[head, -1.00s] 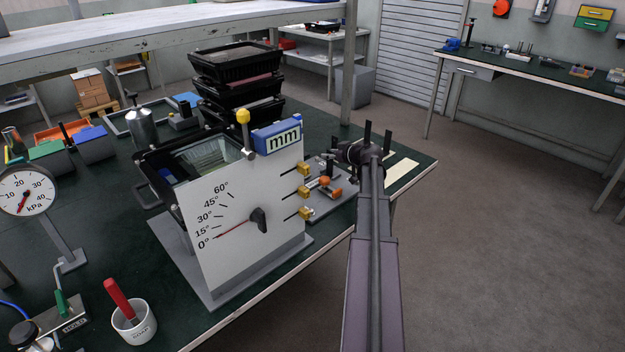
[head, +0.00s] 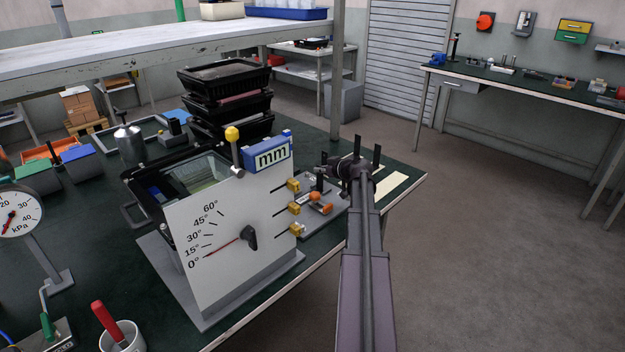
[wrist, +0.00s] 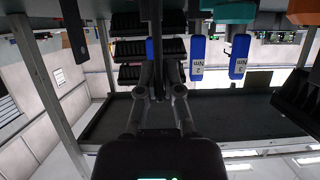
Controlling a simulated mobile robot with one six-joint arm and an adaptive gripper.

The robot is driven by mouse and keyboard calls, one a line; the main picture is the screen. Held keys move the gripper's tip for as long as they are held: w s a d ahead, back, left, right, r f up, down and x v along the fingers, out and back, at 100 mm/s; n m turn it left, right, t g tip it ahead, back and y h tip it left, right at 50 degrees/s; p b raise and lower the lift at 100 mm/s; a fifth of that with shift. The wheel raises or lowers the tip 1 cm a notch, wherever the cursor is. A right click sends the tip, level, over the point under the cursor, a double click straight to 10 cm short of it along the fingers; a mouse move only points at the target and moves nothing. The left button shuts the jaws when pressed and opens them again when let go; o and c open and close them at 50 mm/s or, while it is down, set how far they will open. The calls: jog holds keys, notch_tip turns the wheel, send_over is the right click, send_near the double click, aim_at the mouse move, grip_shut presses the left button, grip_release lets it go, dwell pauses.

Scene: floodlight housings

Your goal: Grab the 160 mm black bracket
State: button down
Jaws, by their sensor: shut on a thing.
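My gripper (head: 350,172) is at the far right end of the green bench, beyond the white dial plate, seen from behind along my arm. In the wrist view my gripper (wrist: 161,75) has its two fingers closed on a dark upright bar, which I take to be the black bracket (wrist: 157,40). Its length cannot be read, and its lower end is hidden between the fingers. Several narrow black upright strips (head: 376,152) stand close around the gripper in the head view. Another black strip with a hole (wrist: 73,28) shows at the left in the wrist view.
The white dial plate (head: 225,265) with yellow clamps stands left of my arm, with a blue "mm" block (head: 268,152) on top. Stacked black housings (head: 225,75) are behind it. Blue-labelled tools (wrist: 238,57) are close right of the gripper. Open floor lies at right.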

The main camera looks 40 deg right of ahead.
jog(key=shift+r, duration=0.1)
notch_tip(320, 180, up, 10)
jog(key=p, duration=0.9)
jog(key=shift+p, duration=0.4)
dwell(0.3)
